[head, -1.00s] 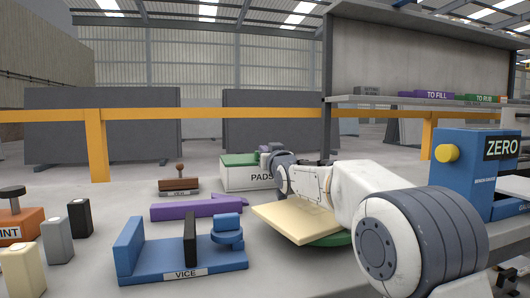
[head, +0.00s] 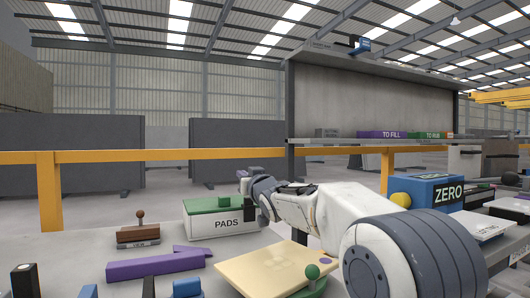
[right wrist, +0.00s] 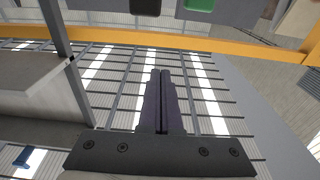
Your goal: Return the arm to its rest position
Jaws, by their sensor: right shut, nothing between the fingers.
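My right arm comes in from the right in the head view and reaches out over the bench. Its gripper (head: 246,174) is above the back right part of the PADS box (head: 226,223), partly hidden by its own wrist. In the right wrist view my right gripper (right wrist: 163,100) has its two dark fingers together, with nothing between them. My left gripper is not in view.
A cream board (head: 262,268) with a green-knobbed item (head: 312,272) lies under the arm. A stamp (head: 139,231) and a purple piece (head: 155,264) lie left. The blue ZERO box (head: 425,191) stands right. A shelf (head: 350,142) rises behind.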

